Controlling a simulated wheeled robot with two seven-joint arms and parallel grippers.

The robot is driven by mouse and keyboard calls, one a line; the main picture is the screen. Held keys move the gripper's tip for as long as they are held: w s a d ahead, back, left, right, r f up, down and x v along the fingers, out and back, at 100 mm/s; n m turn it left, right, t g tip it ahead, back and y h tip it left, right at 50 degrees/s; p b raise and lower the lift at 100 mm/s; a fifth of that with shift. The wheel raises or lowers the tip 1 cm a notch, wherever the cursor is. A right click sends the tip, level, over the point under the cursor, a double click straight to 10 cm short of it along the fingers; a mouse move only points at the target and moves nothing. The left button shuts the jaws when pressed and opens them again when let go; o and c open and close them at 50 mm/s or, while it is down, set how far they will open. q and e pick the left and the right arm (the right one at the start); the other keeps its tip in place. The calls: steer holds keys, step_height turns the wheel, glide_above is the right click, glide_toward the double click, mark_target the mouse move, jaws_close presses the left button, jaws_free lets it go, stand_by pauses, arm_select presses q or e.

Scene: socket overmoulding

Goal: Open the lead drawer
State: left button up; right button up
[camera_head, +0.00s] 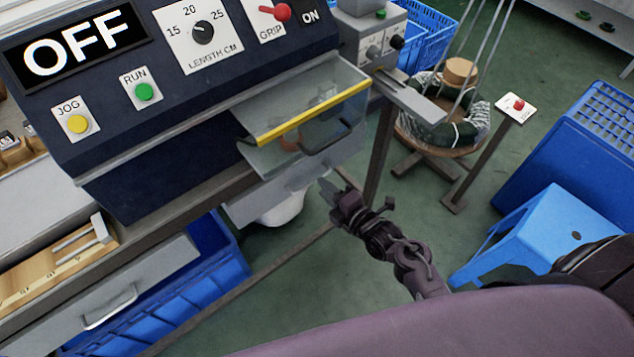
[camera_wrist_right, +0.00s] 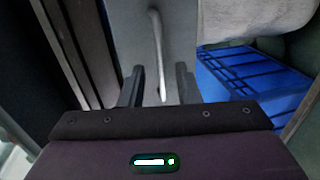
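A grey drawer front (camera_head: 278,192) sits under the bench edge, below the machine's clear cover. I see no label on it. In the right wrist view a grey panel (camera_wrist_right: 188,30) with a pale bar handle (camera_wrist_right: 157,50) lies ahead of my right gripper (camera_wrist_right: 158,86). Its two dark fingers stand apart, one on each side of the handle's lower end; I cannot tell whether they touch it. In the head view my right gripper (camera_head: 332,190) is at the right end of the grey front. A second grey drawer with a silver handle (camera_head: 110,307) is at lower left. My left gripper is not in view.
The dark blue machine (camera_head: 150,170) with an OFF sign and a yellow-edged clear cover (camera_head: 315,112) overhangs the front. A white rounded thing (camera_head: 283,210) and a blue crate (camera_head: 225,265) are below. A blue stool (camera_head: 535,235) stands right. Green floor between is clear.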

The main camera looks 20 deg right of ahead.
steer(key=shift+x, duration=1.7)
steer(key=shift+c, duration=0.3)
jaws_close()
